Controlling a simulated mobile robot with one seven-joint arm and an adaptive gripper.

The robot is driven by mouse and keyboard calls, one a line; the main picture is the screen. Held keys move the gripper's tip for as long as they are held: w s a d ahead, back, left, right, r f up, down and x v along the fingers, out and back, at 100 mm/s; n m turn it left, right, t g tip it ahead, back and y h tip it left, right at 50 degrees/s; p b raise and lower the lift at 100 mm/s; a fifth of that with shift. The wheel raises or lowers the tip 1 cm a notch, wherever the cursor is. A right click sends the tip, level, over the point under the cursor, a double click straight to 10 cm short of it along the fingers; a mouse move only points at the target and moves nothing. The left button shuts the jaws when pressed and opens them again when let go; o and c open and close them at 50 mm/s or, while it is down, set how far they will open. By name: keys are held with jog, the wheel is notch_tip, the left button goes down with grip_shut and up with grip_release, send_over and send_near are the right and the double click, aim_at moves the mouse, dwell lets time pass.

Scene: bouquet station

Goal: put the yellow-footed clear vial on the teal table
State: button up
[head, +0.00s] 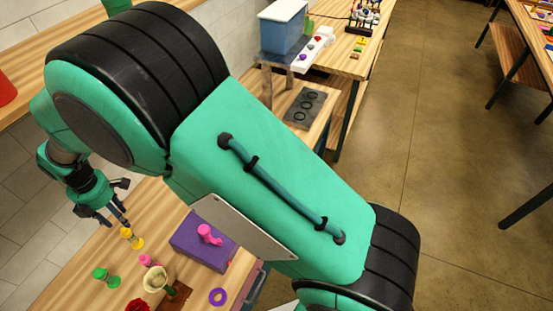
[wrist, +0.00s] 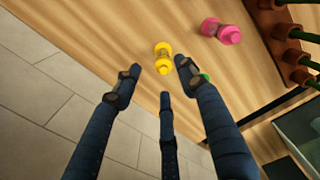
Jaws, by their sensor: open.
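The yellow-footed vial (head: 131,238) stands on the wooden table (head: 65,268) at the lower left of the head view. It also shows in the wrist view (wrist: 163,57), just beyond and between my fingertips. Its clear part is hard to make out. My gripper (head: 115,221) is open and empty, close to the yellow-footed vial, with its fingers spread in the wrist view (wrist: 160,75). I see no gripper contact with the vial. I cannot make out a teal table in either view.
A green-footed vial (head: 104,276) and a pink-footed one (head: 147,260) stand nearby. A purple block (head: 188,240) bears a pink object (head: 208,234). A cream cup (head: 158,281), a red flower (head: 137,305) and a purple ring (head: 217,296) are near the front.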

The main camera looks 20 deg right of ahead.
jog(key=d+r+m+t+y, duration=0.1)
jog(key=d+r+m, duration=0.5)
jog(key=d+r, duration=0.65)
jog(key=d+r+m+t, duration=0.1)
jog(key=d+r+m, duration=0.5)
jog(key=d+r, duration=0.7)
jog(key=s+d+r+m+t, duration=0.1)
jog(key=s+d+r+m, duration=0.2)
jog(key=d, duration=0.5)
jog(key=s+d+m, duration=0.3)
jog(key=s+d, duration=0.2)
jog(key=d, duration=0.2)
jog(key=s+d+m+t+h, duration=0.1)
jog(key=s+d+m+t, duration=0.1)
jog(key=s+d+m, duration=0.6)
jog(key=s+d, duration=0.4)
jog(key=s, duration=0.1)
jog(key=shift+s+r, duration=0.25)
jog(key=shift+r, duration=0.1)
notch_tip(320, 180, down, 8)
jog(key=b, duration=0.8)
jog(key=shift+r, duration=0.15)
